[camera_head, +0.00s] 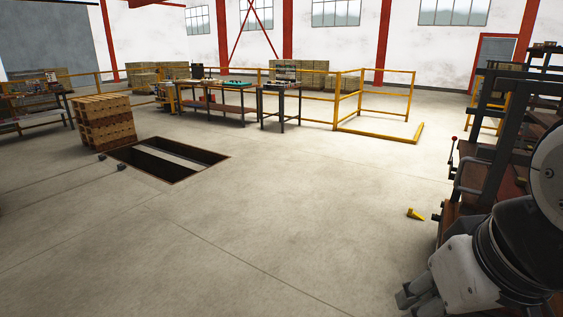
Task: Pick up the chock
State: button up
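A small yellow wedge-shaped piece, which looks like the chock (415,214), lies on the concrete floor right of centre. It is close to the foot of the dark machine at the right. My gripper (411,299) is at the bottom edge, right of centre, nearer to the camera than the chock and apart from it. Its fingers are small and partly cut off by the frame, so whether they are open or shut is unclear.
The dark machine (487,165) with a red-knobbed lever stands at the right. An open floor pit (170,157) lies left of centre, beside stacked pallets (103,120). Yellow railings (375,129) and workbenches (235,108) stand at the back. The middle floor is clear.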

aim_at(410, 213)
jog(key=i, duration=2.35)
jog(key=i+j+z, duration=0.15)
jog(key=i+z, duration=0.3)
jog(key=i, duration=0.2)
jog(key=i+j+z, duration=0.4)
jog(key=i, duration=0.2)
jog(key=i+j+z, duration=0.9)
jog(key=j, duration=0.25)
jog(key=i+j+z, duration=0.45)
jog(key=j, duration=0.4)
jog(key=i, duration=0.9)
